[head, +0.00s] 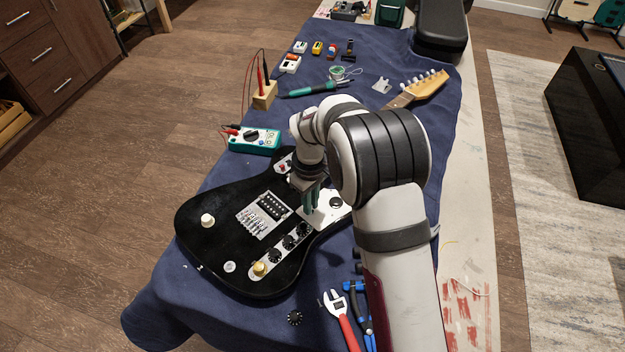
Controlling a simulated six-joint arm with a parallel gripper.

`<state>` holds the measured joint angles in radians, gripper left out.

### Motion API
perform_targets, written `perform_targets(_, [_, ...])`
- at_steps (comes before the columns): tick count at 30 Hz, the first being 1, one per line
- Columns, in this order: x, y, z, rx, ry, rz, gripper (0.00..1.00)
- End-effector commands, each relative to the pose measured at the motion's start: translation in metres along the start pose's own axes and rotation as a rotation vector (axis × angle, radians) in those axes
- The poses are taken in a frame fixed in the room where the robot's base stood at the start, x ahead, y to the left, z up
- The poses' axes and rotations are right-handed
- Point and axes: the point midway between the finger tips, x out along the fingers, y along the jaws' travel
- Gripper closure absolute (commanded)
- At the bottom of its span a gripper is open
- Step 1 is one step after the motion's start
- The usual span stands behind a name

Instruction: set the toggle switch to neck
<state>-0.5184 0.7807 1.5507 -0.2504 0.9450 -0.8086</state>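A black guitar body (215,245) lies flat on a blue cloth. A small pale plate with a red detail (283,167) sits at its upper edge, left of my gripper. It may be the toggle switch's plate, but the lever and its position are too small to tell. A metal control strip (276,257) with several black knobs runs along the body's right side. My gripper (310,202) points down over the white pickguard (326,212), its greenish fingers close to the surface. I cannot tell whether the fingers are apart or touch the guitar.
A teal multimeter (254,139) and a wooden probe block (265,96) stand above the guitar. The loose neck (418,91) lies behind my arm. A red-handled wrench (340,316), blue-handled pliers (357,308) and a loose black knob (295,318) lie near the front.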

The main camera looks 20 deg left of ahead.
Motion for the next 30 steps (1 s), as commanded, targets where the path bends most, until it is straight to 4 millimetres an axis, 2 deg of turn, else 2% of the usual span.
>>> perform_targets(18, [0.0001,0.0049,0.0001,0.0,0.0,0.0,0.86])
perform_targets(21, [0.0001,0.0047,0.0001,0.0,0.0,0.0,0.68])
perform_targets(30, [0.0,0.0046,0.0,0.0,0.0,0.0,0.68])
